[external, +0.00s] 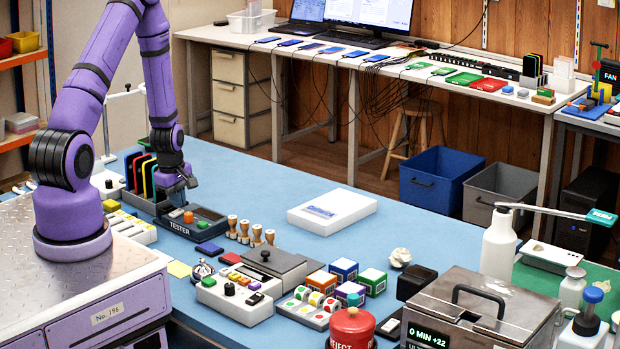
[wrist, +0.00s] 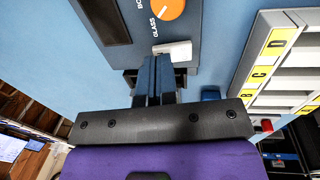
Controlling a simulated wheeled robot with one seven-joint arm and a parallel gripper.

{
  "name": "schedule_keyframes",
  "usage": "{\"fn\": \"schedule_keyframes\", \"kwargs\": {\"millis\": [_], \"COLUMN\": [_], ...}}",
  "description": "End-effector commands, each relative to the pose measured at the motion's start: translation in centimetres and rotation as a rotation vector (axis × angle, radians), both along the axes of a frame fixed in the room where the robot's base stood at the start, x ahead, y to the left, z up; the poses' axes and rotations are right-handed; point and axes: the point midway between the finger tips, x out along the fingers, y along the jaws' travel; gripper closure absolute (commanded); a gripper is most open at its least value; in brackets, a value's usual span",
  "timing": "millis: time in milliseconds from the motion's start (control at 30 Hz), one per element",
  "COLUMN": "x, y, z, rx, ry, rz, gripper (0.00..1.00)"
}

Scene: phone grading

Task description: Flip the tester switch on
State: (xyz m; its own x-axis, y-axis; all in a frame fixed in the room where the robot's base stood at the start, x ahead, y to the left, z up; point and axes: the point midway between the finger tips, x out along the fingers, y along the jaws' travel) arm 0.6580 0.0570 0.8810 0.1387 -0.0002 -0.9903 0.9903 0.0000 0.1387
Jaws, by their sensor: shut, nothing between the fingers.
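The tester (external: 178,228) is a dark grey box on the blue table, with an orange knob (external: 188,217) and a dark display (external: 207,213) on top. In the wrist view the orange knob (wrist: 168,8) sits beside the word GLASS. A pale block (wrist: 173,50), perhaps the switch, shows at the tester's near edge, right at my fingertips; I cannot tell which way it is set or whether I touch it. My gripper (wrist: 155,70) is shut and empty. In the external view my gripper (external: 181,187) is over the tester's back left end and hides part of it.
A rack of coloured phones (external: 141,180) stands close behind the tester. A white tray with yellow labels (external: 130,227) lies to its left. Wooden stamps (external: 244,232) and a blue pad (external: 209,248) are nearby. The table beyond, around the white box (external: 331,211), is mostly clear.

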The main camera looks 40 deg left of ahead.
Motion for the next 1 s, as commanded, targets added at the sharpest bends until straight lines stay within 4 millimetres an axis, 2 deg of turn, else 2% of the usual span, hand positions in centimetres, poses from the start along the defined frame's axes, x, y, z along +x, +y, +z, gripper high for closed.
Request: {"fn": "schedule_keyframes", "kwargs": {"millis": [200,567,1000], "x": [0.1,0.2,0.5], "y": [0.0,0.0,-0.1], "z": [-0.9,-0.9,-2.0], "rx": [0.0,0.001,0.001], "ry": [-0.001,0.003,0.207], "rz": [0.0,-0.001,-0.002], "gripper": [1.0,1.0,1.0]}}
